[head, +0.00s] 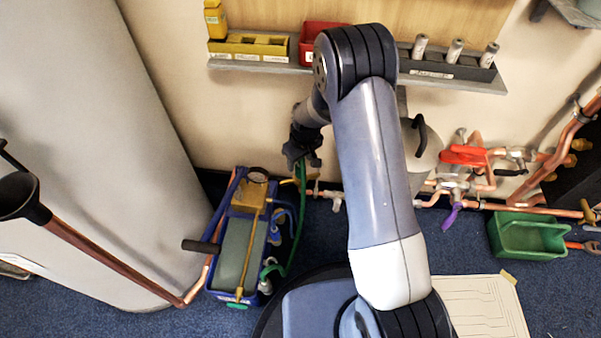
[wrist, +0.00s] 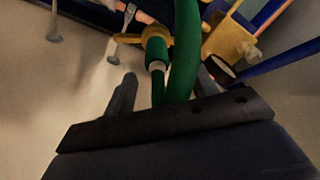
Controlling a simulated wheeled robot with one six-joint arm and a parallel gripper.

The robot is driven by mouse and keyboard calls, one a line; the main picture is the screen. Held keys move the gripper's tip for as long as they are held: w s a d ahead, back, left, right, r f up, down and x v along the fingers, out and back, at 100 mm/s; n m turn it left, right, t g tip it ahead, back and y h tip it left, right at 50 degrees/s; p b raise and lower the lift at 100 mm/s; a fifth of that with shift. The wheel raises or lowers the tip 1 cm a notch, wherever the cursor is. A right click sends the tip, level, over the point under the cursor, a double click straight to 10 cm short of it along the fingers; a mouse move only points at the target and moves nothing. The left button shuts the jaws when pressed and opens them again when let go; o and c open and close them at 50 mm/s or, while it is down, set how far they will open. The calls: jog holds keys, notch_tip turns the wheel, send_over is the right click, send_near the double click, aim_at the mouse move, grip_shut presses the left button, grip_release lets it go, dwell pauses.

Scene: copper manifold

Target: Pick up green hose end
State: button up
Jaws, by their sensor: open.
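The green hose (head: 298,225) rises from the blue pump unit (head: 264,236) in the head view and runs up to my gripper (head: 302,158). In the wrist view, the green hose end (wrist: 156,52) has a pale collar and lies in front of my gripper (wrist: 164,88). A thicker green hose length (wrist: 186,48) passes beside it, close to the right finger. My fingers are open, one on each side of the green parts. Whether either finger touches them cannot be told. In the head view, the hose's upper end is partly hidden by my gripper.
A wall shelf (head: 455,82) holds a yellow tray (head: 249,46) and a red bin (head: 310,55) above my gripper. Copper pipes with a red-handled valve (head: 463,155) are at the right. A green tray (head: 527,238) sits on the blue floor. A large grey cylinder (head: 110,130) stands left.

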aim_at(300, 167)
jog(key=f+b, duration=0.1)
jog(key=f, duration=0.2)
jog(key=w+f+b, duration=0.1)
jog(key=f, duration=0.1)
jog(key=shift+a+f+b, duration=0.1)
jog(key=shift+f+b, duration=0.15)
jog(key=shift+b, duration=0.05)
jog(key=shift+r, duration=0.1)
jog(key=shift+c, duration=0.5)
jog(key=c, duration=1)
